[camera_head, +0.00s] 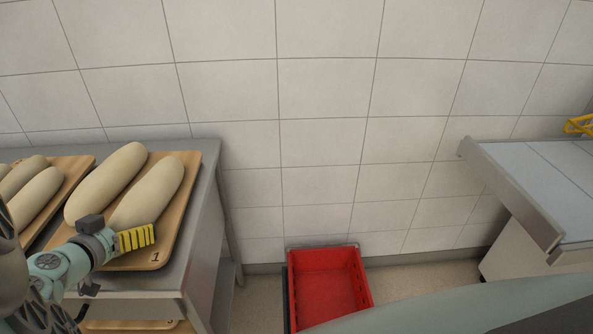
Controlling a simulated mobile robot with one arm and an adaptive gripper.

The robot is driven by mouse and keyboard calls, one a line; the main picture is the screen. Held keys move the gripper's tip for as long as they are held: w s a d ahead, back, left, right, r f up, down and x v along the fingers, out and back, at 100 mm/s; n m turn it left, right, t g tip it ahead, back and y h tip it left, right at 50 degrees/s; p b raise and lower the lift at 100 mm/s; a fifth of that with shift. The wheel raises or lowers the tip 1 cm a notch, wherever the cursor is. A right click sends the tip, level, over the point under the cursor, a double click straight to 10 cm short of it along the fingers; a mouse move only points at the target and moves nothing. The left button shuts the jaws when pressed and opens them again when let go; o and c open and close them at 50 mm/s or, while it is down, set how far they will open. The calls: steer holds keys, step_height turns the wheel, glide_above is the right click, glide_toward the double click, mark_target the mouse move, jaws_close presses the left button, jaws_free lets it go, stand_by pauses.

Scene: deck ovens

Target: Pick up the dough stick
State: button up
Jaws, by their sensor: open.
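Two pale dough sticks lie side by side on a wooden board marked "1" (187,178). The left dough stick (105,183) shows almost whole. The right dough stick (151,192) has its near end partly hidden by my gripper. My gripper (137,238), with yellow ribbed fingers, reaches in from the left over the near part of the board. It is open, with nothing seen held in it. Whether it touches the right dough stick cannot be told from this view.
Another board (76,169) with dough sticks (30,195) lies to the left on the same metal table (200,235). A red crate (325,285) stands on the floor against the tiled wall. A metal-edged counter (510,195) is at the right. Floor shows between them.

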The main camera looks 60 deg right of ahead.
mark_target(119, 216)
steer(key=c, duration=1.3)
steer(key=shift+r, duration=0.45)
steer(key=r, duration=0.1)
steer(key=a+r+b, duration=0.1)
steer(key=shift+s+r, duration=0.3)
steer(key=shift+r, duration=0.05)
steer(key=s+a, duration=0.3)
steer(key=s+a+r+b, duration=0.1)
steer(key=s+a, duration=0.2)
steer(key=s, duration=0.1)
steer(key=s+a+b, duration=0.1)
steer(key=s+a, duration=0.3)
steer(key=shift+r, duration=0.2)
